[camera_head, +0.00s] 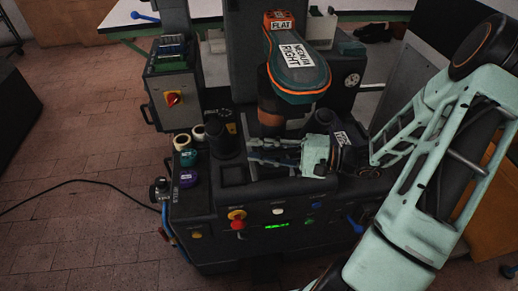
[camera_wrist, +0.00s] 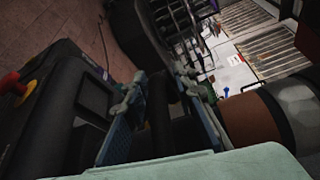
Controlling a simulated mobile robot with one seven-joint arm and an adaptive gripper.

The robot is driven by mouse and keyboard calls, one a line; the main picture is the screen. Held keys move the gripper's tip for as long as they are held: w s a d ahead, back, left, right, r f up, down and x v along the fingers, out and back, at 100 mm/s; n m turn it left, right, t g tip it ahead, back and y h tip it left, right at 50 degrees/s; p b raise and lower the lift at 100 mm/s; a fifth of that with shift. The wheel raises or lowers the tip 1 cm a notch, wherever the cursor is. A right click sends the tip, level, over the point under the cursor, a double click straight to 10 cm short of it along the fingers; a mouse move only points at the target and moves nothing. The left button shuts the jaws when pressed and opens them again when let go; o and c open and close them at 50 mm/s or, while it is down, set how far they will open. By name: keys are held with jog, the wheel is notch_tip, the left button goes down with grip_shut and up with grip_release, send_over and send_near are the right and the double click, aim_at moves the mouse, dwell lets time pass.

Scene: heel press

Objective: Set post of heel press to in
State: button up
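The heel press (camera_head: 300,195) is a dark machine with a green-and-orange shoe form (camera_head: 298,72) labelled "MECKLIN RIGHT" on top of a brown cylinder (camera_head: 268,105). The brown cylinder also shows in the wrist view (camera_wrist: 249,120). My gripper (camera_head: 254,150) reaches in from the right, low in front of that cylinder. In the wrist view my gripper (camera_wrist: 162,90) has its two blue-padded fingers apart, with a dark upright part (camera_wrist: 160,110) between them. I cannot tell whether the fingers touch it, or whether it is the post.
A control box with a rotary switch (camera_head: 173,99) stands at the left. Tiled floor (camera_head: 80,150) is open at the left, with a black cable.

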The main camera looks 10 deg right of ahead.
jog(key=c, duration=0.5)
jog(key=shift+f, duration=0.1)
grip_shut()
jog(key=shift+s+f, duration=0.1)
jog(key=shift+f, duration=0.05)
jog(key=w+b, duration=0.2)
jog(key=w, duration=1.1)
jog(key=shift+b, duration=0.35)
jog(key=shift+d, duration=0.1)
jog(key=o, duration=0.7)
grip_release()
jog(key=shift+w, duration=0.1)
jog(key=shift+o, duration=0.2)
jog(key=shift+r, duration=0.2)
